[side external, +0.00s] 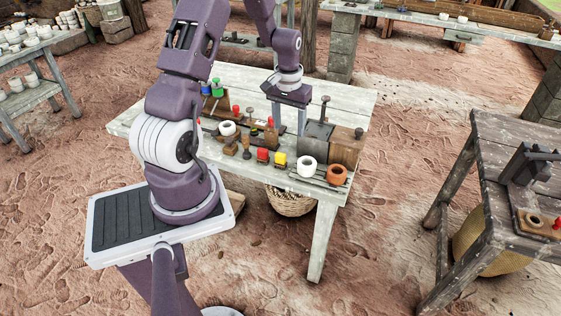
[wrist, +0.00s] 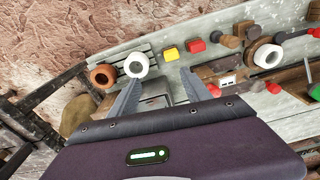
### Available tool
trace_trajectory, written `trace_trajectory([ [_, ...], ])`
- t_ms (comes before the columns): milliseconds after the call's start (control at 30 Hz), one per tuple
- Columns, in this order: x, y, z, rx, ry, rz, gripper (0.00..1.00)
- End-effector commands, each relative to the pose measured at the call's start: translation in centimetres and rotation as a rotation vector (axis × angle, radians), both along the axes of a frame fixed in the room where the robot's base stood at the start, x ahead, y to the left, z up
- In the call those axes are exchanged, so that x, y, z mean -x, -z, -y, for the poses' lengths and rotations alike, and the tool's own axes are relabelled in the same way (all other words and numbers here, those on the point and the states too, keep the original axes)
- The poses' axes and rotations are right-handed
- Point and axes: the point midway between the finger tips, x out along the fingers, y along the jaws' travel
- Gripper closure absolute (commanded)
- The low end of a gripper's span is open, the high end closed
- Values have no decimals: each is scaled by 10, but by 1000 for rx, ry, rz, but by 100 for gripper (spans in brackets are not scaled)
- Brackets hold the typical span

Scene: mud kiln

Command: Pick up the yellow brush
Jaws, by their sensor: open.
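The yellow brush (side external: 280,160) shows as a small yellow block near the front edge of the table, between a red block (side external: 262,155) and a white ring-shaped pot (side external: 307,167). Its bristles cannot be made out. In the wrist view the yellow brush (wrist: 171,53) lies just beyond my fingertips, with the red block (wrist: 196,45) to its right and the white pot (wrist: 137,64) to its left. My gripper (side external: 289,128) is open and empty over the table, behind the yellow brush in the side view. In the wrist view my gripper (wrist: 160,78) has its fingers spread apart.
An orange pot (side external: 337,175) stands beside the white pot. A dark metal box (side external: 317,136) and a brown block (side external: 345,148) stand right of my gripper. Several small tools crowd the table's left.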

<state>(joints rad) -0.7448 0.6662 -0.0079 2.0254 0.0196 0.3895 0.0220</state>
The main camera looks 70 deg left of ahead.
Motion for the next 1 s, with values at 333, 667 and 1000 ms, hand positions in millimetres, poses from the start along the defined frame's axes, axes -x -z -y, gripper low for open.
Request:
trace_trajectory([
  [333,20,82,-27,46,-88,-42,44],
  [667,16,131,-25,45,-87,-42,44],
  [1000,15,131,-25,44,-87,-41,71],
])
